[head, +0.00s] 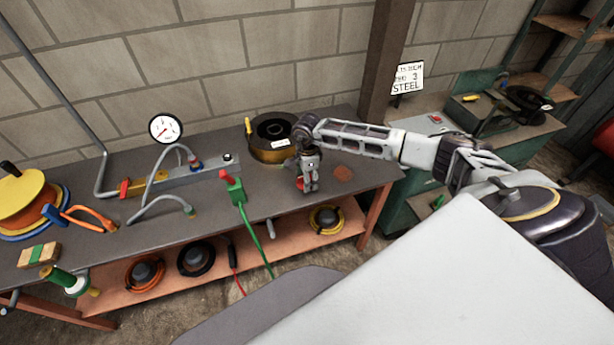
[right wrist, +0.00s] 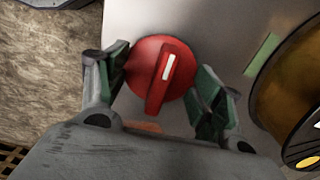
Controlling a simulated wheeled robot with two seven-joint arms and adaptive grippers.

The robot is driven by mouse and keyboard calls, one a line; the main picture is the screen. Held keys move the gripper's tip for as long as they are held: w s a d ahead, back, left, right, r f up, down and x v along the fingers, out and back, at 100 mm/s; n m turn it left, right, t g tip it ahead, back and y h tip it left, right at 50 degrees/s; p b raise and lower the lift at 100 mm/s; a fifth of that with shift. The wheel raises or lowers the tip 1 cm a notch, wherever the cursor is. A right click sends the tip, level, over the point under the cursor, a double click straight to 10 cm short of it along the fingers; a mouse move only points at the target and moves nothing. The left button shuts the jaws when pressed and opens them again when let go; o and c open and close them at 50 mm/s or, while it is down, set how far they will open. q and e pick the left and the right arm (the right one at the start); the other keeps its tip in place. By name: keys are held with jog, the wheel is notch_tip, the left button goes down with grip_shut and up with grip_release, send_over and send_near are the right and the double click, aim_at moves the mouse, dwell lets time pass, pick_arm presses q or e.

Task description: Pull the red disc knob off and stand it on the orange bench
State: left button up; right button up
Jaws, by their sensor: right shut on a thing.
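The red disc knob (right wrist: 142,82) has a raised grip bar with a white mark. In the right wrist view it sits between the two green-padded fingers of my right gripper (right wrist: 161,82), which is shut on it. In the head view my right gripper (head: 307,182) points down just over the right part of the grey-topped bench with orange legs and lower shelf (head: 372,214). Only a little red of the knob shows there, beside the fingers. Whether the knob touches the surface behind it is unclear. My left gripper is not in view.
A brass-coloured round housing (head: 272,152) stands close behind my right gripper. A green plug-like part with a red tip (head: 232,187) and green cable is to its left. A gauge (head: 166,127) and pipes stand further left.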

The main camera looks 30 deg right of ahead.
jog(key=shift+f+b, duration=0.45)
jog(key=shift+f, duration=0.6)
jog(key=shift+f, duration=0.15)
dwell(0.9)
jog(key=o, duration=1.4)
jog(key=shift+o, duration=0.2)
jog(key=shift+r, duration=6)
